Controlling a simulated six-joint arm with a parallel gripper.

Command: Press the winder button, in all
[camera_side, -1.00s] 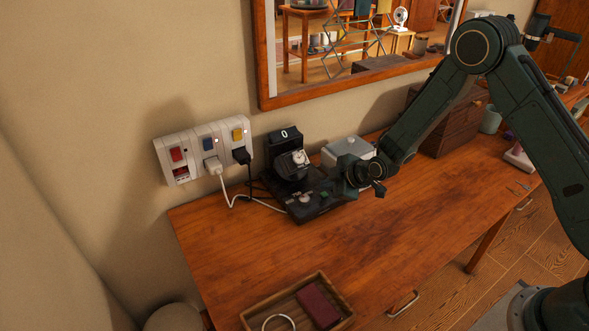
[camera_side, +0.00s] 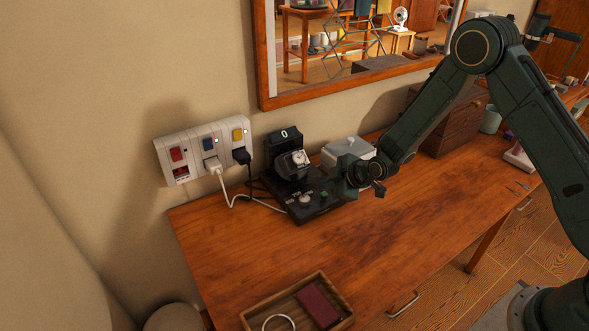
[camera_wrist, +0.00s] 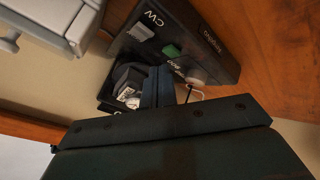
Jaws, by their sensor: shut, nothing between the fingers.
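The black winder (camera_side: 312,207) stands on the wooden desk, with a display reading 0 (camera_side: 285,134) at its back and a watch (camera_side: 298,158) in its holder. Its green button (camera_side: 323,195) is on the top panel and also shows in the wrist view (camera_wrist: 171,50). A pale round knob (camera_side: 304,200) sits beside it, also in the wrist view (camera_wrist: 196,76). My gripper (camera_side: 345,182) is shut and empty at the winder's right end. In the wrist view its fingertips (camera_wrist: 165,72) appear close to the green button; I cannot tell whether they touch it.
A wall socket panel (camera_side: 184,139) with red, blue and yellow switches holds a white plug (camera_side: 213,165) and a black plug (camera_side: 241,155). A pale lidded box (camera_side: 340,146) stands behind my gripper. A wooden tray (camera_side: 262,308) is at the front. The desk between is clear.

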